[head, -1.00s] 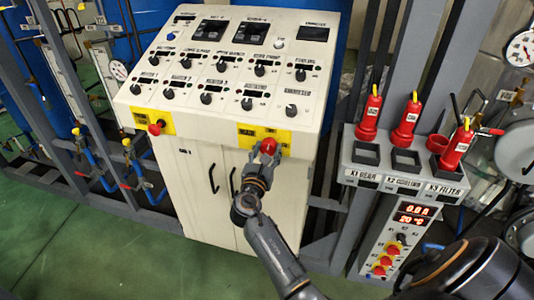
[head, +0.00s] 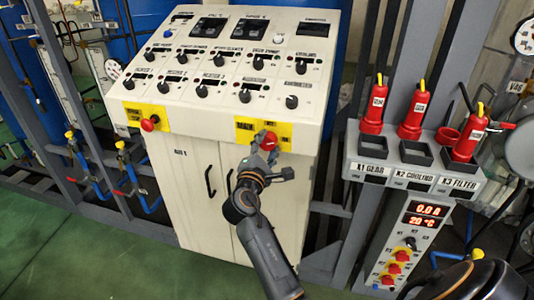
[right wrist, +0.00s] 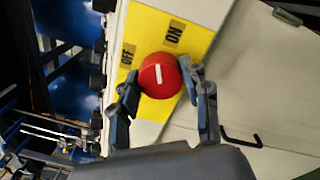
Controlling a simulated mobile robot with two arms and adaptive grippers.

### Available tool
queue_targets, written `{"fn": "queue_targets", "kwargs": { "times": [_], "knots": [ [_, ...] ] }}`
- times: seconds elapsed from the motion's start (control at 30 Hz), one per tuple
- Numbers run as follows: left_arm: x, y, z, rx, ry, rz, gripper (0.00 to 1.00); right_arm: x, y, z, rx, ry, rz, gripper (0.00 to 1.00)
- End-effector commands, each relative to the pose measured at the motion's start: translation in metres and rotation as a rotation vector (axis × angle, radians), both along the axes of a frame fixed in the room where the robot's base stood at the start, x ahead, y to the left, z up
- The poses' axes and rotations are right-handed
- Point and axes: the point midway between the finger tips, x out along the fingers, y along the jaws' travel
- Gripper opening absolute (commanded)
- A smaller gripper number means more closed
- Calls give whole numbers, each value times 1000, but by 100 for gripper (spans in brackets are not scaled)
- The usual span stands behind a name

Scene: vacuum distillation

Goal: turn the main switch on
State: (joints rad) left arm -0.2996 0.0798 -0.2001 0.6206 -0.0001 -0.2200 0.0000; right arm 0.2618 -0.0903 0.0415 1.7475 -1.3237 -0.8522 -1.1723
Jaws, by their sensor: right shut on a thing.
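The main switch is a red round knob (head: 266,140) on a yellow plate (head: 245,133) at the lower right of the cream control panel. In the right wrist view the red knob (right wrist: 160,75) has a white line, with OFF to its left and ON above right. The line stands nearly upright in that picture, between the two labels and closer to ON. My right gripper (head: 268,152) is at the knob; in the right wrist view its fingers (right wrist: 160,88) are shut on the knob from both sides. My left gripper is out of view.
The cream cabinet (head: 190,190) has two doors with dark handles. A second red knob (head: 149,124) on yellow is at the left. A grey rack (head: 405,170) with several red tools and a display stands at the right. Green floor is clear at lower left.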

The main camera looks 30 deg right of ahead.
Motion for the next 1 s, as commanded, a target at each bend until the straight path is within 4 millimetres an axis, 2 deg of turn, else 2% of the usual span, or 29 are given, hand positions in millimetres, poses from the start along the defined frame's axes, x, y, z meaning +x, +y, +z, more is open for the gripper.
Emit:
{"fn": "queue_targets", "kwargs": {
  "times": [0.03,0.4,0.63,1.0],
  "knots": [
    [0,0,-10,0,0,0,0,0,0,-6,30,-35,0,15],
    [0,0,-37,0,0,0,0,0,0,-5,206,-239,0,15],
    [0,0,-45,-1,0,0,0,0,0,-3,265,-307,0,15],
    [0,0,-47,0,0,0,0,0,0,-2,289,-335,0,15]
  ]
}}
